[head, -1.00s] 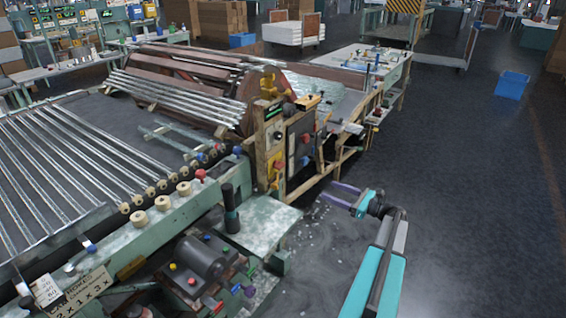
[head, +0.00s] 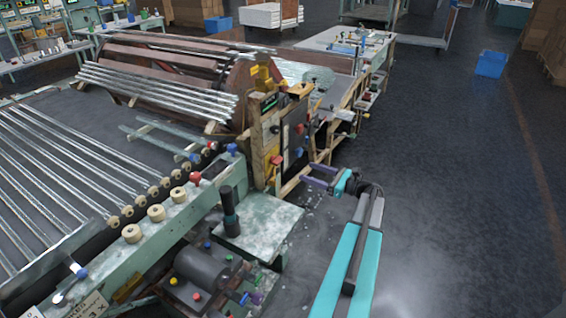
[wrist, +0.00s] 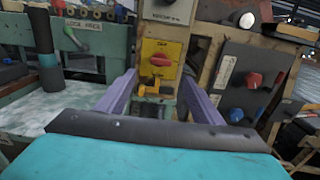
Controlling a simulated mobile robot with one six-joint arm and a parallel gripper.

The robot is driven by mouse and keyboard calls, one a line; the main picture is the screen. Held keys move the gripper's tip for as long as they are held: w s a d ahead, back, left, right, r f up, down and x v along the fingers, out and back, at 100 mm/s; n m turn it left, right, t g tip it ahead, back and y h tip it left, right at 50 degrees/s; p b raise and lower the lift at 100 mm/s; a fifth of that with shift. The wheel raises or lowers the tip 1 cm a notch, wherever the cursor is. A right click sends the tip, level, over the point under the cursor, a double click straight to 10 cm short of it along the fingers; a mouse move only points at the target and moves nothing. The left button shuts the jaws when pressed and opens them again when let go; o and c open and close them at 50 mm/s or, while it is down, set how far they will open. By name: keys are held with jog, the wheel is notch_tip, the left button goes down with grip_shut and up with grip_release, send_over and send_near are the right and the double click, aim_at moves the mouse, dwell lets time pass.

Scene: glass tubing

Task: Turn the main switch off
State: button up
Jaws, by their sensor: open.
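A red rotary switch (wrist: 161,60) sits on a yellow plate (wrist: 172,47) on the wooden control post; I take it to be the main switch. In the head view the red switch (head: 276,160) shows small on the post's front. My gripper (head: 306,177) is open and empty, just right of the post. In the wrist view my gripper's purple fingers (wrist: 158,79) point at the yellow plate, one on each side of the switch and apart from it. An orange-yellow part (wrist: 153,90) projects below the switch, between the fingers.
A grey panel right of the post carries a red knob (wrist: 254,80) and a blue knob (wrist: 236,115). A grey box (wrist: 168,10) is above the yellow plate. A green bench (head: 262,228) with a dark upright cylinder (head: 229,212) stands at left.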

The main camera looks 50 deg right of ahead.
aim_at(281, 162)
jog(key=shift+d, duration=0.1)
jog(key=p+x, duration=0.3)
jog(key=x, duration=1)
jog(key=shift+w+p, duration=0.2)
jog(key=shift+p, duration=0.1)
jog(key=c, duration=1)
